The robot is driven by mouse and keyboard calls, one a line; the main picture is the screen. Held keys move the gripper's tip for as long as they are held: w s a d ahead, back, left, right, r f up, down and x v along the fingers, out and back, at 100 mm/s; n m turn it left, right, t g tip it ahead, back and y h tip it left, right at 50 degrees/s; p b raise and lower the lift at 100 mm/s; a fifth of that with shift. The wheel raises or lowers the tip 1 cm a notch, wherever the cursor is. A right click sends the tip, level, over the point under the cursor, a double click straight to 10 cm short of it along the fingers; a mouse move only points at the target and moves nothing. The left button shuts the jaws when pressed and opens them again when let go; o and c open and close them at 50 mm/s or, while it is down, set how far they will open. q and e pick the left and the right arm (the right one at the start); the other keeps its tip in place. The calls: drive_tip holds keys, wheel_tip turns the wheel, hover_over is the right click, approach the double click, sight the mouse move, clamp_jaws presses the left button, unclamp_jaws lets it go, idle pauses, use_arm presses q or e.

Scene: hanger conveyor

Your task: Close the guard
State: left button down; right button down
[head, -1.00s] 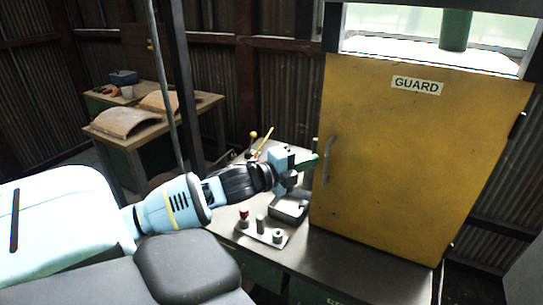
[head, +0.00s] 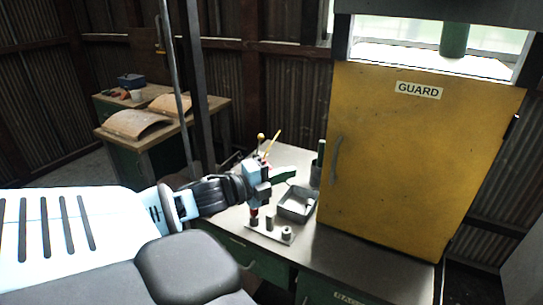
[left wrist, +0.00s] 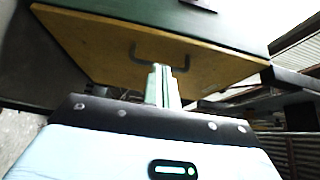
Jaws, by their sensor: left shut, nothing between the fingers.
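The guard (head: 420,165) is a yellow door panel labelled GUARD, standing on the metal bench at the right of the head view. It looks shut across the front of the machine. Its dark handle (head: 336,158) is on its left edge. My left gripper (head: 290,175) is shut and empty, to the left of the handle and apart from it. In the left wrist view the closed fingers (left wrist: 163,86) point toward the yellow panel (left wrist: 100,48) and its handle (left wrist: 160,55). My right gripper is not in view.
A wooden table (head: 150,125) with curved boards stands at the left. A dark post rises behind my arm.

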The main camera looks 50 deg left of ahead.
use_arm(q)
drive_tip(key=shift+a+v, duration=0.2)
drive_tip(key=shift+v, duration=0.6)
drive_tip(key=shift+a+v, duration=0.15)
drive_tip(key=shift+v, duration=0.6)
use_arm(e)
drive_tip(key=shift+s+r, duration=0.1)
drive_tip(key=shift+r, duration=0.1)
